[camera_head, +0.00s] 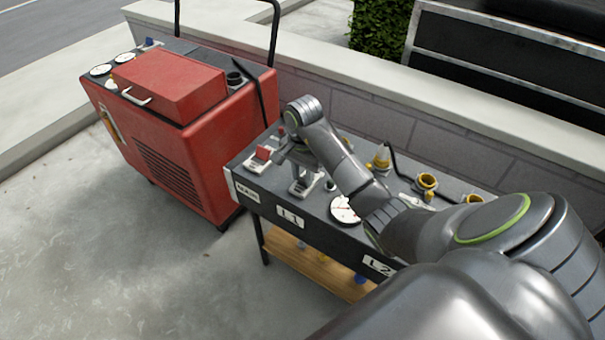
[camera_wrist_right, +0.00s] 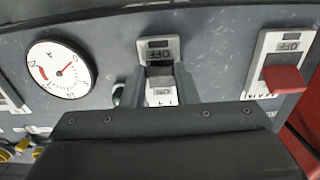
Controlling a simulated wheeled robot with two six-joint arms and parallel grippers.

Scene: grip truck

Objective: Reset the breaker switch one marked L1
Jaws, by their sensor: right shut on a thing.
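The grey-topped breaker panel (camera_head: 322,236) has front labels MAIN (camera_head: 247,193), L1 (camera_head: 290,217) and L2 (camera_head: 377,263). The L1 breaker switch (camera_head: 307,187) is a pale plate with a grey lever, behind the L1 label. In the head view the gripper (camera_head: 302,177) partly hides the switch. My left gripper is not in view.
A red-handled switch (camera_wrist_right: 285,79) marked OFF sits beside L1; it also shows in the head view (camera_head: 264,153). A round gauge (camera_wrist_right: 60,70) is on the other side. A red machine (camera_head: 180,130) stands left of the panel. A low wall (camera_head: 450,150) runs behind.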

